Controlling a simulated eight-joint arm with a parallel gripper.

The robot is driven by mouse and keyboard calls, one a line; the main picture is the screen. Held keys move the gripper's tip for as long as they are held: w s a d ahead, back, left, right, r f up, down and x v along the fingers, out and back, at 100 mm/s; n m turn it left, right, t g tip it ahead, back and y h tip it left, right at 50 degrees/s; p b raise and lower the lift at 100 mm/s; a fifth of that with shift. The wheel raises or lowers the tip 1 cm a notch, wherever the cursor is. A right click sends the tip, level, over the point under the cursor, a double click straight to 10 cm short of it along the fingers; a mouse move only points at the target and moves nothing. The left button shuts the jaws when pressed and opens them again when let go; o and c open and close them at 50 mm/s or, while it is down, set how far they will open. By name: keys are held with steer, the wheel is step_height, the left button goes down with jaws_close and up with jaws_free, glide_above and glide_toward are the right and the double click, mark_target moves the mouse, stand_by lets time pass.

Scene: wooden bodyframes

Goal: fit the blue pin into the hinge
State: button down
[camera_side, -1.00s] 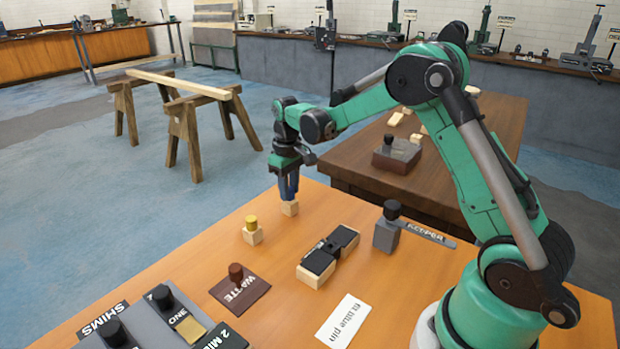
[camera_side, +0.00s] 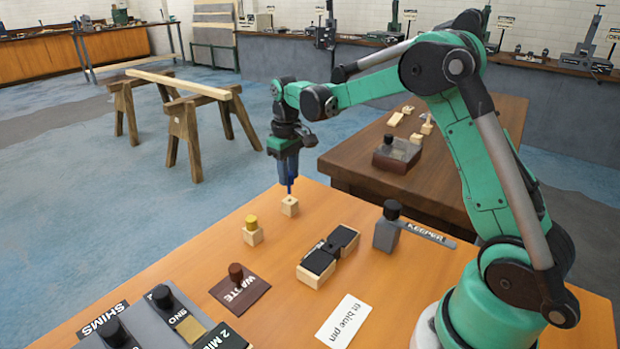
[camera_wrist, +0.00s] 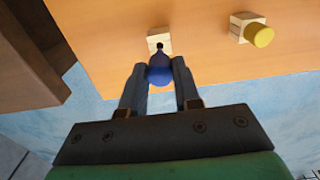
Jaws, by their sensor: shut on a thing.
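My gripper (camera_side: 287,179) is shut on the blue pin (camera_side: 290,187), just above a small wooden block (camera_side: 290,207). In the wrist view the blue pin (camera_wrist: 160,70) sits between my two fingers, and a dark hole shows in the top of the block (camera_wrist: 158,42). The pin's lower end is at or just over the block's top; I cannot tell whether it is clear of the hole. The hinge (camera_side: 328,255), black plates on pale wooden blocks, lies on the table to the right and nearer the camera.
A yellow-topped pin stands in another block (camera_side: 252,235) left of my gripper. A grey keeper block with a black knob (camera_side: 387,233) stands right of the hinge. The waste plate (camera_side: 240,294), shims fixture (camera_side: 180,322) and a white card (camera_side: 343,320) lie nearer the camera.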

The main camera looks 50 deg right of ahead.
steer(key=shift+r, duration=0.25)
steer(key=shift+s+r, duration=0.1)
steer(key=s+a+r, duration=0.2)
steer(key=s+a, duration=0.1)
steer(key=s, duration=0.4)
steer(key=s+a+r, duration=0.2)
steer(key=s+a, duration=0.1)
steer(key=s, duration=0.4)
steer(key=shift+s+r, duration=0.15)
steer(key=shift+r, duration=0.2)
steer(key=shift+f, duration=0.15)
steer(key=shift+f, duration=2.75)
steer(key=shift+f, duration=1.95)
